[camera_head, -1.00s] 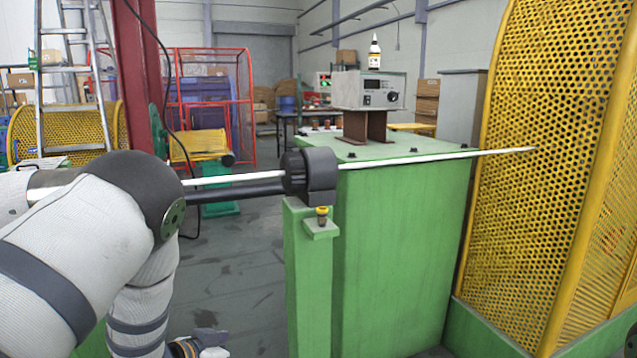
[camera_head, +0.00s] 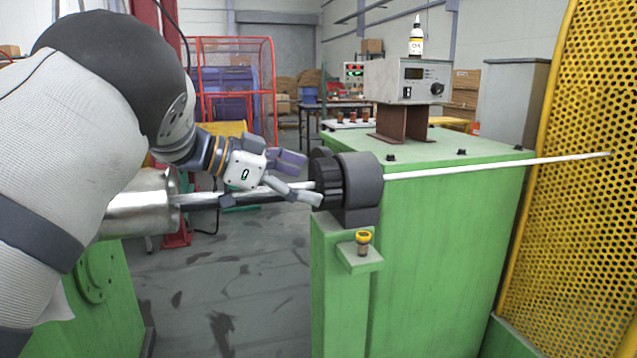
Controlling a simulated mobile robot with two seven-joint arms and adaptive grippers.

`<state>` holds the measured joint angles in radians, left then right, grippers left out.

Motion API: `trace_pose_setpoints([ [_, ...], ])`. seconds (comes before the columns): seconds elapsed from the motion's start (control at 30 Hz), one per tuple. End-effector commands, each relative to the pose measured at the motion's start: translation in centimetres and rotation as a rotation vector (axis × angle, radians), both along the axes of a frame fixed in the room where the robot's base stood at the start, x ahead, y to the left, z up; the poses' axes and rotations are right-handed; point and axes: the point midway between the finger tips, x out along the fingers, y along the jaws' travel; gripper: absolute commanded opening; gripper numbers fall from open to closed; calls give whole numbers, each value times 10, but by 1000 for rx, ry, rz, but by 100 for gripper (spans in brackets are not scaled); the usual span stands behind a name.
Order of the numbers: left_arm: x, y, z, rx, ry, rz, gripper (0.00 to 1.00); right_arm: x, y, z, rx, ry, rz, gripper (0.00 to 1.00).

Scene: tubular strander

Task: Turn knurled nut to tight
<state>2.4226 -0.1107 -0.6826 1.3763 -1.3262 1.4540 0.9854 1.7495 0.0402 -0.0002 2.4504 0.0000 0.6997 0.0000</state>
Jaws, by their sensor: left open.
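The black knurled nut (camera_head: 326,177) sits at the left face of a dark round housing (camera_head: 363,180) on top of a narrow green post (camera_head: 340,290). A pale rod (camera_head: 480,168) runs out of the housing to the right. My left gripper (camera_head: 311,180) is open, just left of the nut. One finger is above the rod's line and the other is lower, with its tip close to the nut's front edge. I cannot tell whether it touches. The fingers partly cover the rod and dark shaft left of the nut. My right gripper is not in view.
A green cabinet (camera_head: 440,240) behind the post carries a meter box (camera_head: 408,82) with a bottle (camera_head: 416,38) on top. A small yellow-topped fitting (camera_head: 363,240) stands on the post's bracket. A yellow perforated guard (camera_head: 570,180) closes the right side. Floor shows left of the post.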

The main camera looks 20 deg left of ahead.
Motion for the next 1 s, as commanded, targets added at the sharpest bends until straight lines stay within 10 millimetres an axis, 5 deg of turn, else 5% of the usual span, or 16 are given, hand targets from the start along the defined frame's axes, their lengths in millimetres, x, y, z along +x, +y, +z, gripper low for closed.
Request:
trace_pose_setpoints([
  [0.2, 17, -22, -12, 1, 1, 0, 95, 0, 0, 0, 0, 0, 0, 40],
  [0.47, 19, -24, -13, -1, -1, 2, 95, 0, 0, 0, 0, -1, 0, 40],
  [0.7, 19, -23, -13, -1, -1, 2, 47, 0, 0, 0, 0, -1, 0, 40],
  [1.0, 19, -24, -13, 13, -21, 2, 47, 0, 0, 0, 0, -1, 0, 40],
])
